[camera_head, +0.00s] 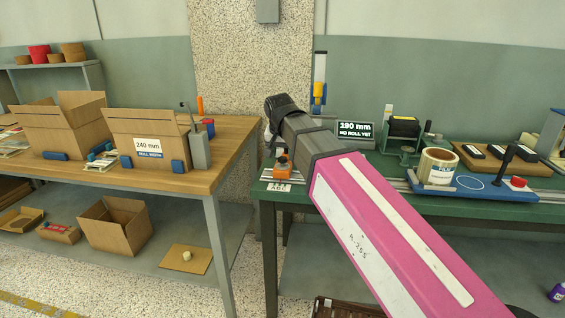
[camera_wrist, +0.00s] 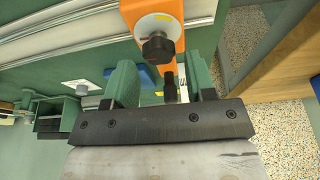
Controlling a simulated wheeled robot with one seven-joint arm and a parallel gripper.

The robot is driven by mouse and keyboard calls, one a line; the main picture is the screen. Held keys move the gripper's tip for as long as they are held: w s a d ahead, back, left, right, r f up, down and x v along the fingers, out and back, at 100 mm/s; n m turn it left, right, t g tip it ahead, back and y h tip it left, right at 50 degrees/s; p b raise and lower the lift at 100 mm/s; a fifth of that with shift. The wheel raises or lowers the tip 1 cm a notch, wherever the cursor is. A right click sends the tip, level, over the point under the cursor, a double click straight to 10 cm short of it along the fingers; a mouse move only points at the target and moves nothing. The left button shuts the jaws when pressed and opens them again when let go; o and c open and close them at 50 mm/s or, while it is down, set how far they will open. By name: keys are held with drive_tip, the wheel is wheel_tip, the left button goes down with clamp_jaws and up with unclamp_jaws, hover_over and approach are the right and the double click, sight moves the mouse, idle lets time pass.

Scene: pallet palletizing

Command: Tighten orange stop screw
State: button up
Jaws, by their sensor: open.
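The orange stop (camera_head: 281,162) sits at the left end of the rail on the green bench. In the wrist view the orange stop (camera_wrist: 150,12) carries a black knob-like screw (camera_wrist: 158,47) on a pale round disc. A second dark stud (camera_wrist: 170,90) projects from its lower end. My gripper (camera_wrist: 160,72) is open, with green fingers on either side of the stop's lower part. No clear contact shows between fingers and knob. In the head view my pink arm reaches to the stop, and my dark wrist partly hides the gripper.
A metal rail (camera_wrist: 60,30) runs along the bench. A wooden table (camera_head: 228,140) with open cartons is on the left, across a gap.

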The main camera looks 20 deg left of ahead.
drive_tip(key=shift+f, duration=0.15)
drive_tip(key=shift+f, duration=1)
